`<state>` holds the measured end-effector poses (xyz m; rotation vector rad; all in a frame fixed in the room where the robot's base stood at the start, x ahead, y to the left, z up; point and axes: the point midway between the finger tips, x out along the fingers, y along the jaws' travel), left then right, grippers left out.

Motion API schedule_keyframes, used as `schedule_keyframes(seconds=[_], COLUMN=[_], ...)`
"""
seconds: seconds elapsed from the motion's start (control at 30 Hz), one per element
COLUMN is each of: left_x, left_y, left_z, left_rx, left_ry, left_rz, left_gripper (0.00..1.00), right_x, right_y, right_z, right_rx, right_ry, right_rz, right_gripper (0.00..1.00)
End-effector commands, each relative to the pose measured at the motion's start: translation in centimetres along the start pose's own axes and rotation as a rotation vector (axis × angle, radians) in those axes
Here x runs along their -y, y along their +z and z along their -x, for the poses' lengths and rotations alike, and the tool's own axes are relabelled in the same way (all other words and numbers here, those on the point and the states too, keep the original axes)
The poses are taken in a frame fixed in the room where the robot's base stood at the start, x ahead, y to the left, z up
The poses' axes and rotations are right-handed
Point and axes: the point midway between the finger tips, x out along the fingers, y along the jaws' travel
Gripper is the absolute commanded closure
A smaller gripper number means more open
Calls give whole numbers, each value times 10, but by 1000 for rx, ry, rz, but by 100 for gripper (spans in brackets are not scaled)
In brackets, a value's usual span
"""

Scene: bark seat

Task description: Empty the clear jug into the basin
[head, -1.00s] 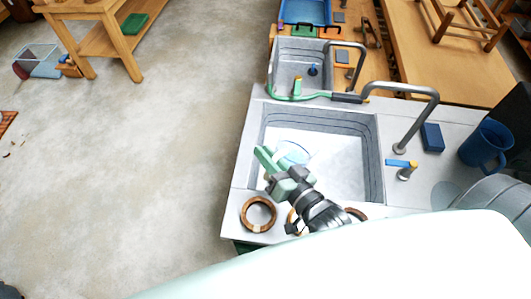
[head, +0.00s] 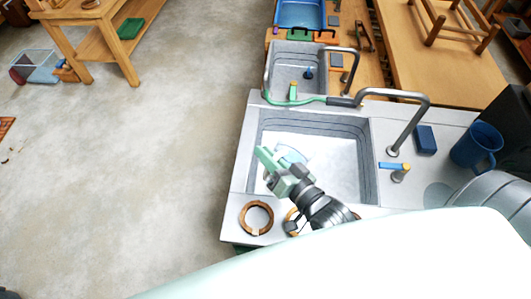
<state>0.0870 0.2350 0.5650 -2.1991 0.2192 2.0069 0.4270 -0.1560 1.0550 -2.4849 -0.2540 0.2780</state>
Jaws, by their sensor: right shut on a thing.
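The basin (head: 315,122) is a large grey rectangular sink with ribbed walls and a pale floor. My right gripper (head: 269,162), with pale green fingers, is over the basin's left part. It is shut on the clear jug (head: 293,154), whose pale bluish see-through body shows beyond the fingers, over the basin. The jug looks tilted. The gripper hides part of it, and I cannot make out its contents or any stream. My left gripper is not in view.
A curved tap (head: 424,120) with a yellow and blue handle stands right of the basin. A blue sponge-like block (head: 426,139) and a blue mug (head: 477,146) stand beyond it. Brown rings (head: 256,217) lie on the front ledge. A smaller sink (head: 297,70) lies behind.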

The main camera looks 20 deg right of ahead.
Motion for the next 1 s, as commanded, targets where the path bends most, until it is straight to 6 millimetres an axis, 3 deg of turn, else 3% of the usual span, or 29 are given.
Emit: schedule_keyframes(seconds=[1.0], left_x=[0], left_y=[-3], left_z=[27], left_rx=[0], left_ry=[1], left_rz=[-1], left_gripper=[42], right_x=[4], right_y=[-27], right_z=[1], right_rx=[29], right_ry=[-3], right_rz=[-145], right_gripper=[100])
